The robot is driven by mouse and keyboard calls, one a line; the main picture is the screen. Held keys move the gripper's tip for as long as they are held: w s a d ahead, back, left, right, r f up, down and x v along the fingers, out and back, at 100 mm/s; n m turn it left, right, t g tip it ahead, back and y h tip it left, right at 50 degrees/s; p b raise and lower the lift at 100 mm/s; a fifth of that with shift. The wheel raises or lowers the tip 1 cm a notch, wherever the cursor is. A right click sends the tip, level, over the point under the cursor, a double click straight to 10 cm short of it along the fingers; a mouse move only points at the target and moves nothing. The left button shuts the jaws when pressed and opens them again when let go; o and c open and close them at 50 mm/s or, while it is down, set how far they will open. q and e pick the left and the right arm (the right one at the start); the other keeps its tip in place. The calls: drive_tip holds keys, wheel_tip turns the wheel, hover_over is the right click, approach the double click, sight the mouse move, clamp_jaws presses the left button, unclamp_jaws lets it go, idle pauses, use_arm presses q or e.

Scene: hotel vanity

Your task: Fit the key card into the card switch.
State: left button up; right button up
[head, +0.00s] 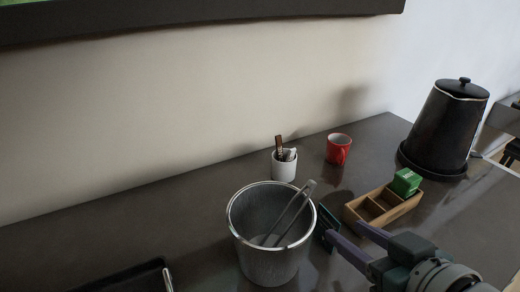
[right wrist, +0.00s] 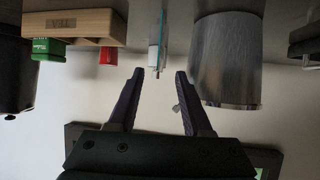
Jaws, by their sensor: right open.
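A thin upright teal-edged piece (head: 325,222) stands on the counter between the metal bucket and the wooden box. I cannot tell for sure whether it is the key card, the card switch or both together. In the right wrist view it shows nearly edge-on (right wrist: 162,35), pale blue with a white part. My right gripper (head: 346,231) is open, its purple fingers pointing at this piece. In the right wrist view the fingertips (right wrist: 160,72) lie apart on either side of its near end, holding nothing. My left gripper is not in view.
The metal bucket (head: 268,262) with tongs (head: 297,212) stands close left of the piece. The wooden box (head: 385,217) with a green packet (head: 405,182) is close right. Behind are a white cup (head: 284,169), red mug (head: 338,149) and black kettle (head: 447,125). A dark tray (head: 130,279) lies front left.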

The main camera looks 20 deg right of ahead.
sight(326, 213)
drive_tip(key=shift+w, duration=0.1)
drive_tip(key=x, duration=0.3)
drive_tip(key=b+x, duration=0.1)
drive_tip(key=shift+w+d, duration=0.15)
drive_tip(key=shift+d, duration=0.2)
drive_tip(key=x, duration=0.5)
drive_tip(key=shift+w+a+r+b, duration=0.25)
drive_tip(key=shift+w+a+b, duration=0.05)
drive_tip(key=shift+a+b, duration=0.1)
drive_tip(key=shift+c, duration=1.4)
clamp_jaws()
